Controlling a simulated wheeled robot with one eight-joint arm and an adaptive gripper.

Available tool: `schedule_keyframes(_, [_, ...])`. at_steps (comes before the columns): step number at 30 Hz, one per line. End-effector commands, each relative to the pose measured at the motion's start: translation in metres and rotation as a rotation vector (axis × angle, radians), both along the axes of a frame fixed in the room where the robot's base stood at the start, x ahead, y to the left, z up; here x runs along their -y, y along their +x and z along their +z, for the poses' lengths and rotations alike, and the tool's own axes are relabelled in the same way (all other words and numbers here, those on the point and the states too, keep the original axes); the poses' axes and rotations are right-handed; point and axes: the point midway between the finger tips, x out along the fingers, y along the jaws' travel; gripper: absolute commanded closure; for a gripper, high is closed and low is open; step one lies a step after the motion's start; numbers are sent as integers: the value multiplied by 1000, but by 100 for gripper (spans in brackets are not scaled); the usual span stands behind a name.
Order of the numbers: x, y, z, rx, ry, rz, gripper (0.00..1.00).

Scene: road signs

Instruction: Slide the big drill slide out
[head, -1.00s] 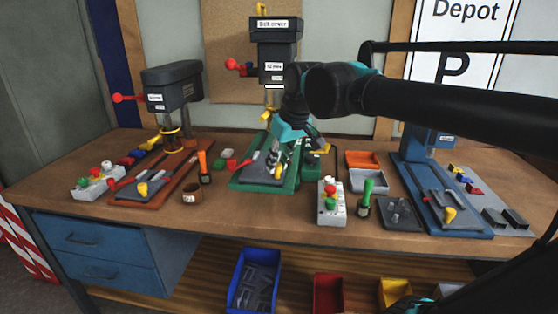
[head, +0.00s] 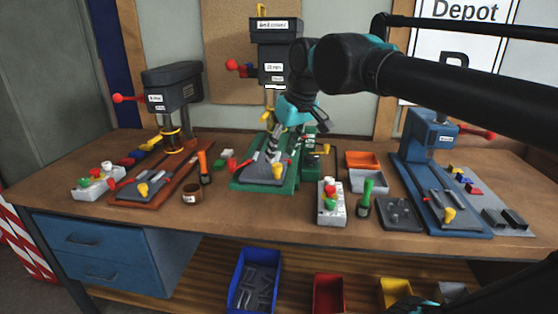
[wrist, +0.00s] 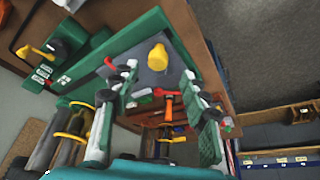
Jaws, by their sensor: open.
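The big drill (head: 275,60) is the tall dark grey one at the back middle, on a green base (head: 240,185). Its grey slide (head: 258,175) lies on the front of the base, with a yellow knob (head: 278,171) on it. My gripper (head: 290,143) is open above the rear of the slide, and its arm comes in from the right. In the wrist view, the yellow knob (wrist: 157,56) appears just beyond and between the spread fingertips of my gripper (wrist: 160,75). The fingers look empty and apart from the knob. My gripper hides part of the drill's column.
A smaller grey drill (head: 172,88) stands left and a blue drill (head: 432,135) right. The bench front edge is close.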

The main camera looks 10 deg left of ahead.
Motion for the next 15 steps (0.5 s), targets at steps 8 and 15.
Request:
schedule_keyframes(8, [14, -15, 48, 0, 0, -1, 54])
schedule_keyframes(15, [19, -20, 64, -2, 0, -1, 54])
